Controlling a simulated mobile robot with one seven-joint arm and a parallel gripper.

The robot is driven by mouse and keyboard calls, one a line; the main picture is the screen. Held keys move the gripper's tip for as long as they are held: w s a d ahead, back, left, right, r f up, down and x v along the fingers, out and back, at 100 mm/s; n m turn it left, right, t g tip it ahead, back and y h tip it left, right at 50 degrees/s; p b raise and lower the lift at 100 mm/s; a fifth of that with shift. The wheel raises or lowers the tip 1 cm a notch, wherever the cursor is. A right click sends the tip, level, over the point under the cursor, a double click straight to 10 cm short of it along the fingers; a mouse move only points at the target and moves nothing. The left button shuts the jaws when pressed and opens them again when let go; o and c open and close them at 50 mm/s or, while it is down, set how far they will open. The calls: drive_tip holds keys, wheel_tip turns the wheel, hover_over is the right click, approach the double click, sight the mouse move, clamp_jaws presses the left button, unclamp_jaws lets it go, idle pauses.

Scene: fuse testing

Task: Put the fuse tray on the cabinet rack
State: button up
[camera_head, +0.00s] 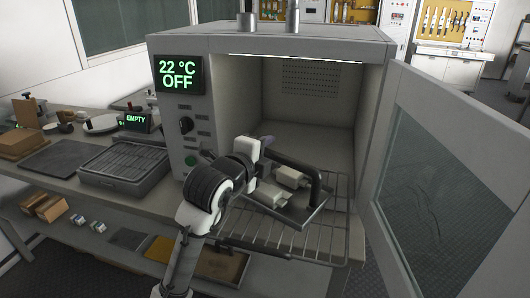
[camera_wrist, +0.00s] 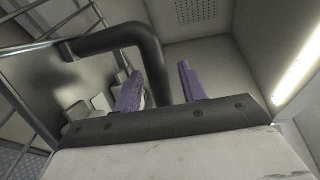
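The fuse tray (camera_head: 294,214) is a dark flat plate with a black arched handle (camera_head: 317,184) and pale fuse blocks on it. In the head view it is over the wire cabinet rack (camera_head: 275,240) at the open cabinet front; I cannot tell whether it touches the wires. My gripper (camera_head: 264,146) is at the handle's far left end. Part of the tray is hidden by my arm.
The cabinet (camera_head: 270,43) is open, its glass door (camera_head: 440,190) swung right. Its display (camera_head: 178,75) reads 22 °C OFF. Left on the bench are a grey ribbed tray (camera_head: 125,165), an EMPTY sign (camera_head: 137,120) and boxes. The cabinet's interior is clear behind the tray.

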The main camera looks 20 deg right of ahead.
drive_tip(key=shift+r, duration=0.15)
drive_tip(key=b+v, duration=0.3)
drive_tip(key=v, duration=0.9)
